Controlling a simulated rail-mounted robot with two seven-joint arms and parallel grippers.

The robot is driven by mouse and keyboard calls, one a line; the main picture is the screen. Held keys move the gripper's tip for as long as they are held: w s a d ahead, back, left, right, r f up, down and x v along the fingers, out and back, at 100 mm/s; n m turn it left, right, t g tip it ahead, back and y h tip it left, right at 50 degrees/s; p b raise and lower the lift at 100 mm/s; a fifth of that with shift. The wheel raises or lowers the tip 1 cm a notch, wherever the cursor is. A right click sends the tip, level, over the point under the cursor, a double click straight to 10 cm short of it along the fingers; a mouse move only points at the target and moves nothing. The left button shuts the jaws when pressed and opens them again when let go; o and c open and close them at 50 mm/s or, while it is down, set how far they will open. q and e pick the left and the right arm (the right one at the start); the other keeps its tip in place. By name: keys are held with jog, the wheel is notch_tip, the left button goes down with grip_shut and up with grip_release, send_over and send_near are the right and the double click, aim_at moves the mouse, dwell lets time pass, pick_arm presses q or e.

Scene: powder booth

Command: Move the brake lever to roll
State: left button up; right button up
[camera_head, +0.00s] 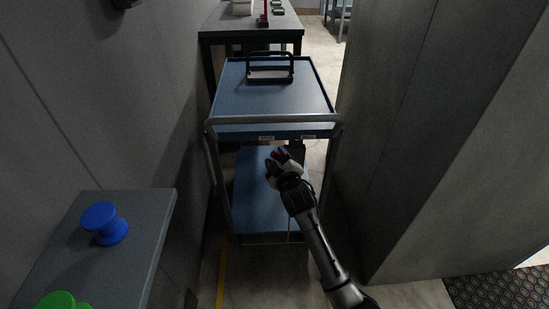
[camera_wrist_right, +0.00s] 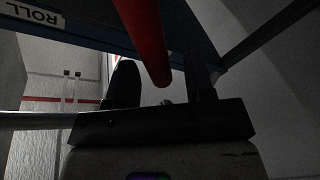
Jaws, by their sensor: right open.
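The blue cart (camera_head: 270,98) stands ahead, with a push handle across its near side. The red brake lever (camera_wrist_right: 148,40) hangs under the cart's top; a bit of red, likely its tip (camera_head: 273,156), shows at my right gripper in the head view. My right gripper (camera_head: 279,157) is under the cart's near edge. In the wrist view my right gripper (camera_wrist_right: 163,82) is open, with the lever's lower end between its two fingers; I cannot tell whether they touch. A ROLL label (camera_wrist_right: 35,16) is on the cart edge at upper left. My left gripper is not in view.
A grey wall is close on the left and a large grey panel (camera_head: 430,130) on the right. A grey ledge (camera_head: 135,255) at lower left bears a blue knob (camera_head: 104,223) and a green one (camera_head: 62,300). A dark table (camera_head: 225,38) stands behind the cart.

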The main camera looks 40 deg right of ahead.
jog(key=shift+b+x, duration=0.5)
jog(key=shift+x, duration=1)
grip_shut()
